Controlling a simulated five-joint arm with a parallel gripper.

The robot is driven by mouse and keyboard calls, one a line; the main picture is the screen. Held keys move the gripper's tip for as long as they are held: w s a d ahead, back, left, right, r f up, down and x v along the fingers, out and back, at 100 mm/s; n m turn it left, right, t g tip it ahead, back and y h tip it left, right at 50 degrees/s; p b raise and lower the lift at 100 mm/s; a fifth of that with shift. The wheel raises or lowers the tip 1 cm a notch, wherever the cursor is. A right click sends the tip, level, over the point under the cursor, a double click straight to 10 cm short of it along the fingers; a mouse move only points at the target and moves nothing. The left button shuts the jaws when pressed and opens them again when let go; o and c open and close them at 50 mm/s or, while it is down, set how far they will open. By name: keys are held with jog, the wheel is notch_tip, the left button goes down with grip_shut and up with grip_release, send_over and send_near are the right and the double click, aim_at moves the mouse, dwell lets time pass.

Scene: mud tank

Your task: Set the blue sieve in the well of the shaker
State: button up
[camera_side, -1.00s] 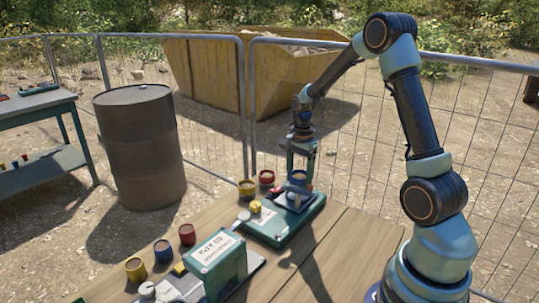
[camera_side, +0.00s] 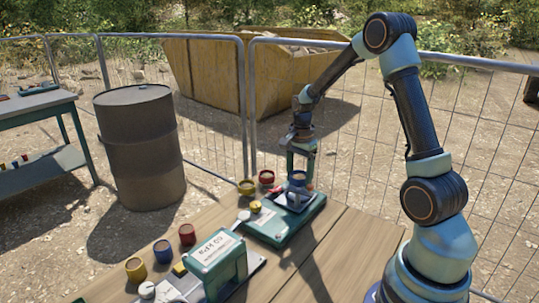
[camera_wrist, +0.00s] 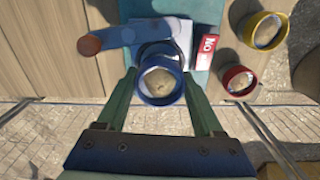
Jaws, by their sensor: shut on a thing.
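My gripper (camera_side: 299,168) is shut on the blue sieve (camera_side: 297,179), a small round cup with a sandy mesh bottom. In the wrist view the sieve (camera_wrist: 161,80) sits between the green fingertips, rim facing the camera. The shaker (camera_side: 283,221) is a green box on the wooden bench, with a pale plate (camera_side: 295,199) on top. The sieve is above this plate. In the wrist view a blue arm with an orange-brown end (camera_wrist: 121,37) lies across the plate. The sieve hides part of the well, and the gap below it cannot be judged exactly.
A yellow sieve (camera_side: 246,187) and a red sieve (camera_side: 266,177) stand behind the shaker. More coloured sieves, including a blue one (camera_side: 162,251), stand at the front left near a green labelled box (camera_side: 218,263). Bare bench (camera_side: 330,250) lies right of the shaker.

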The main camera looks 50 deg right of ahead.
jog(key=shift+f, duration=1.05)
dwell(0.4)
jog(key=o, duration=1.4)
jog(key=shift+r, duration=3.75)
jog(key=shift+a+r, duration=0.1)
jog(key=shift+r, duration=0.05)
jog(key=s+a+r+n+t, duration=0.2)
jog(key=s+a+r+n, duration=0.1)
jog(key=a+n, duration=0.3)
jog(key=s+a+r+n+t, duration=0.1)
jog(key=s+a+r+n, duration=0.2)
jog(key=a+n, duration=0.3)
jog(key=s+a+r+n+t, duration=0.2)
jog(key=s+a+r+n, duration=0.1)
jog(key=a+r+n, duration=0.2)
jog(key=shift+a+n+t, duration=0.3)
jog(key=shift+a+n, duration=0.6)
jog(key=shift+a, duration=0.2)
